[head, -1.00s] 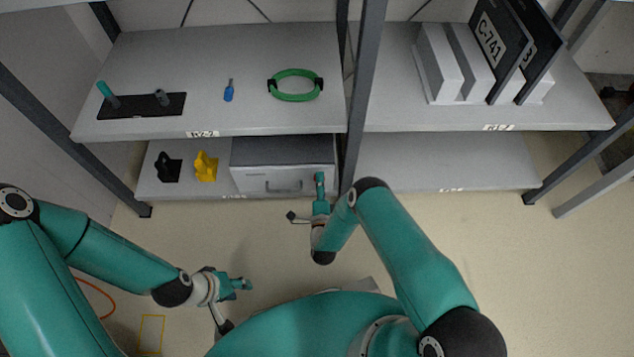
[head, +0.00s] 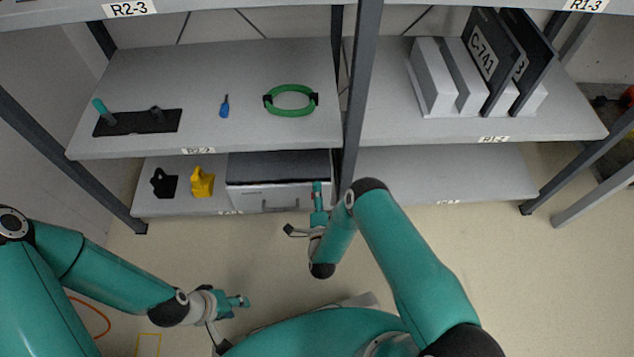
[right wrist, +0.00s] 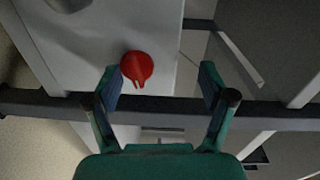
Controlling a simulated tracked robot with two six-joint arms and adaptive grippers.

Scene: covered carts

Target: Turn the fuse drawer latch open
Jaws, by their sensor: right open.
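The fuse drawer (head: 255,195) is a grey box with a dark top and a bar handle on its front. It sits on the lower shelf and looks closed. In the right wrist view a red round latch knob (right wrist: 137,66) with a small notched pointer sits on a pale front face. My right gripper (head: 318,188) is in front of the drawer's right end. In the right wrist view my right gripper (right wrist: 162,88) is open and empty, with the knob ahead, nearer the left finger. My left gripper (head: 243,301) hangs low over the floor, away from the shelf; its jaw opening is unclear.
A dark shelf post (head: 356,110) stands just right of the drawer. A yellow object (head: 202,182) and a black one (head: 163,183) are left of it. The upper shelf holds a green ring (head: 291,113), a blue item (head: 224,106) and a black plate (head: 150,123).

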